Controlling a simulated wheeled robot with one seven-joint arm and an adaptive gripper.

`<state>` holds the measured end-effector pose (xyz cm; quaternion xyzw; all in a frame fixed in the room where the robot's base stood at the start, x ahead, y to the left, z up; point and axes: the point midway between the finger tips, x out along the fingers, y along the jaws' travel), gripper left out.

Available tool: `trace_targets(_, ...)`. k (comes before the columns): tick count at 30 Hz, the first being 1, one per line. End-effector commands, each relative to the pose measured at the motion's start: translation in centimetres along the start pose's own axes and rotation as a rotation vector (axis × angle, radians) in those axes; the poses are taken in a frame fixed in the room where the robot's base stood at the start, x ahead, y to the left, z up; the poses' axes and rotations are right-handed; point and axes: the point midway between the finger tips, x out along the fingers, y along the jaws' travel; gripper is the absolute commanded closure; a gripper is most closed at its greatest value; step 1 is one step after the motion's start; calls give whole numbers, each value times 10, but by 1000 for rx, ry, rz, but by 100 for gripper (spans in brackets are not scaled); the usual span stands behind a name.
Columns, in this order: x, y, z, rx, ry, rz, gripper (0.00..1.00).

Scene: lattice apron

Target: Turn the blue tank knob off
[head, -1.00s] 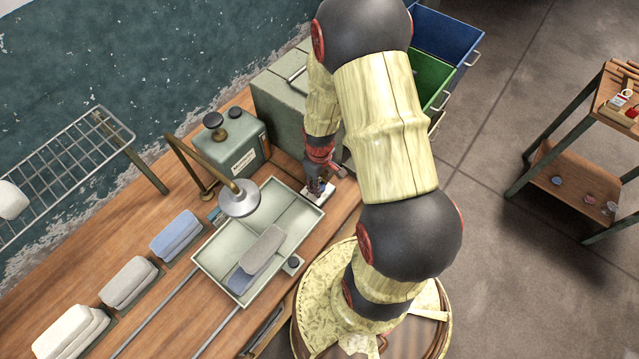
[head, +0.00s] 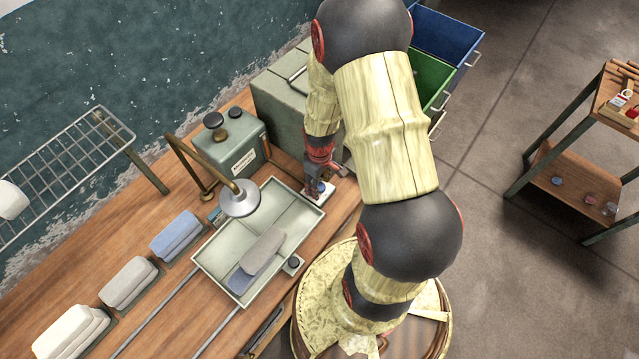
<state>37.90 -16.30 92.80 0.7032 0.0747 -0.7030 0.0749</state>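A small blue knob (head: 317,187) sits on a white plate (head: 326,194) at the right end of the bench, beside the tray's upper right corner. My gripper (head: 316,181) points down right at the knob and partly covers it. The fingers are too small and too hidden to tell whether they are open or shut, or whether they touch the knob. The knob's pointing direction cannot be made out.
A green-grey tank (head: 234,150) with dark caps stands behind the tray (head: 210,262), which holds grey and blue blocks. A lamp (head: 239,198) hangs over the tray. A green case (head: 280,105) stands close behind my gripper. A shelf cart (head: 560,178) stands at right.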

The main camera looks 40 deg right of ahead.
Motion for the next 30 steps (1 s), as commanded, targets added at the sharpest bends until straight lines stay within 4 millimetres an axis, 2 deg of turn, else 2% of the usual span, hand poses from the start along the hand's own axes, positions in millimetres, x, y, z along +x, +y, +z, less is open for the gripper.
trace_targets(11, -5, 0, 0, 1, 1, 1, 52)
trace_targets(14, -18, 1, -1, 1, 3, 2, 52)
trace_targets(24, -85, 1, -1, 0, 3, 2, 52)
trace_targets(30, -111, 0, 0, 0, 1, 1, 52)
